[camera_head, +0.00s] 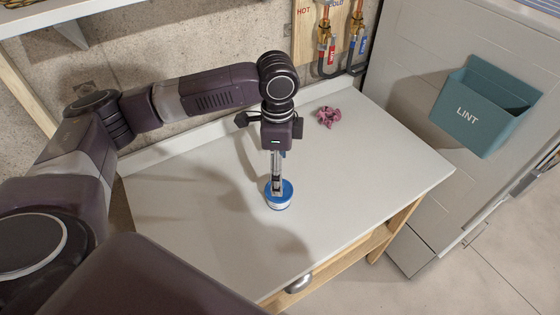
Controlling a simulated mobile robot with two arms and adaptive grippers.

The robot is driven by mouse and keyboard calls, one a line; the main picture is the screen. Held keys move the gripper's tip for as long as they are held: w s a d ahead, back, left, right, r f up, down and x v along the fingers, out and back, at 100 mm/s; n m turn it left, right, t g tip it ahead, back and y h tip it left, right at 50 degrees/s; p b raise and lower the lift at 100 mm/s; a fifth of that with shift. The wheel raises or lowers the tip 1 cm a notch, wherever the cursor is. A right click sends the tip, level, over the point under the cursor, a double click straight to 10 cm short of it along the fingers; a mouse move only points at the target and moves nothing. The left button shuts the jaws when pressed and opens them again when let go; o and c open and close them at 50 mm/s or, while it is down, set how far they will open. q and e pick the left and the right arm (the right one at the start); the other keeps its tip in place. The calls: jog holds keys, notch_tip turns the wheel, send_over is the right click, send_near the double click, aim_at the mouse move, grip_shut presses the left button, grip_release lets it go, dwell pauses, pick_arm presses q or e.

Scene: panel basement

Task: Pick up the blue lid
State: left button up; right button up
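The blue lid (286,187) is a small round disc on top of a short, pale round container (279,206) near the middle of the white worktop. My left arm reaches in from the left, and its gripper (277,188) points straight down with its fingertips at the lid. The fingers look close together; whether they grip the lid or only touch it is hard to see. The lid looks level on the container, with no visible gap. My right gripper is not in view.
The white worktop (350,185) is mostly clear. A crumpled pink cloth (328,117) lies at the back. A teal LINT bin (485,105) hangs on the grey cabinet (415,60) at right. Pipes (325,45) are on the wall behind.

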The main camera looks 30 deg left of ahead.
pick_arm(q)
jog(key=shift+w+a+r, duration=0.1)
jog(key=shift+a+r, duration=0.15)
jog(key=shift+r, duration=0.05)
jog(key=shift+f, duration=0.85)
jog(key=shift+f+p, duration=0.35)
jog(key=shift+p, duration=0.05)
jog(key=f+p, duration=0.1)
jog(key=f, duration=0.1)
jog(key=f+p, duration=0.1)
jog(key=f, duration=0.1)
jog(key=shift+w+d+f, duration=0.15)
jog(key=shift+d+f, duration=0.05)
jog(key=shift+f, duration=0.4)
jog(key=c, duration=0.8)
jog(key=shift+c, duration=0.4)
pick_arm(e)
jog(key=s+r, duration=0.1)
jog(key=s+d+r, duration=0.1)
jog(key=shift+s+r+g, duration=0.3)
